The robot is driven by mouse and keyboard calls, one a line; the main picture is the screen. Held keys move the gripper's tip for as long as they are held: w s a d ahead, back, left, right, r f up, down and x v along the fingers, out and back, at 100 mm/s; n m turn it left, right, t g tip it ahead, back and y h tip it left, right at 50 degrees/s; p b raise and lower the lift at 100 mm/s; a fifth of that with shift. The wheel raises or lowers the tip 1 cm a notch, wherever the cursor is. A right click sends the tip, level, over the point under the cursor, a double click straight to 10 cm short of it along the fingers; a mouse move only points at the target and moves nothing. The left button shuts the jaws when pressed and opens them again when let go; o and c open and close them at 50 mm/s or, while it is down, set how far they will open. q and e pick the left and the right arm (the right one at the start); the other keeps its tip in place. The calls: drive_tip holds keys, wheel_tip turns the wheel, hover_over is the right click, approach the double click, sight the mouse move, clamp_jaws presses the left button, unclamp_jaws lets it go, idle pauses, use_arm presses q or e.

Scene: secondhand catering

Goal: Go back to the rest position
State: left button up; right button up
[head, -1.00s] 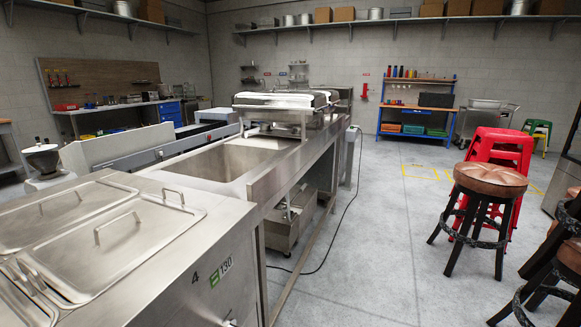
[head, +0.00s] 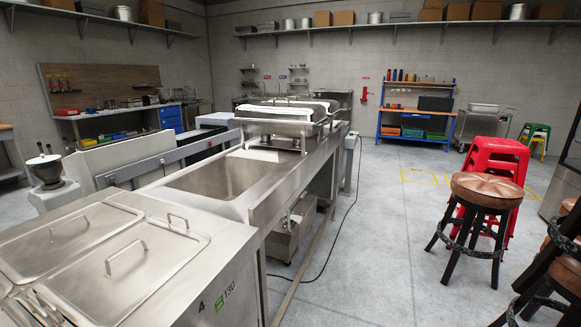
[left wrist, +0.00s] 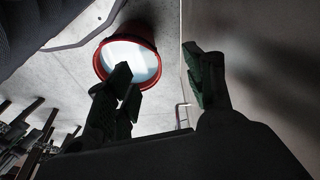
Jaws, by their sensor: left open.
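My left gripper (left wrist: 160,82) shows in the left wrist view with its two dark, green-padded fingers spread apart. It is open, and nothing is between its fingers. A red-rimmed round thing (left wrist: 98,62) with a pale inside lies beyond the left finger. I cannot tell what it is. Neither gripper shows in the head view, and my right gripper is in no frame.
A steel counter with lidded wells (head: 215,250) stands at the near left, joined to a sink unit (head: 225,178).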

use_arm(q)
drive_tip(key=s+a+f+g+p, duration=0.1)
drive_tip(key=s+a+f+p, duration=0.2)
drive_tip(key=p, duration=0.5)
drive_tip(key=s+a+f+p, duration=0.1)
drive_tip(key=s+f+p, duration=0.35)
drive_tip(key=p, duration=0.25)
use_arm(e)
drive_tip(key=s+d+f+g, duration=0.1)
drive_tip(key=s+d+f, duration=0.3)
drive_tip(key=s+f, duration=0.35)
use_arm(q)
drive_tip(key=s+a+r+p, duration=0.1)
drive_tip(key=s+a+p, duration=0.1)
drive_tip(key=s+p, duration=0.5)
drive_tip(key=s+a+r+g+y+p, duration=0.1)
drive_tip(key=s+a+p, duration=0.2)
drive_tip(key=s+p, duration=0.4)
drive_tip(key=s, duration=0.2)
drive_tip(key=shift+s+r, duration=0.35)
drive_tip(key=shift+r, duration=0.05)
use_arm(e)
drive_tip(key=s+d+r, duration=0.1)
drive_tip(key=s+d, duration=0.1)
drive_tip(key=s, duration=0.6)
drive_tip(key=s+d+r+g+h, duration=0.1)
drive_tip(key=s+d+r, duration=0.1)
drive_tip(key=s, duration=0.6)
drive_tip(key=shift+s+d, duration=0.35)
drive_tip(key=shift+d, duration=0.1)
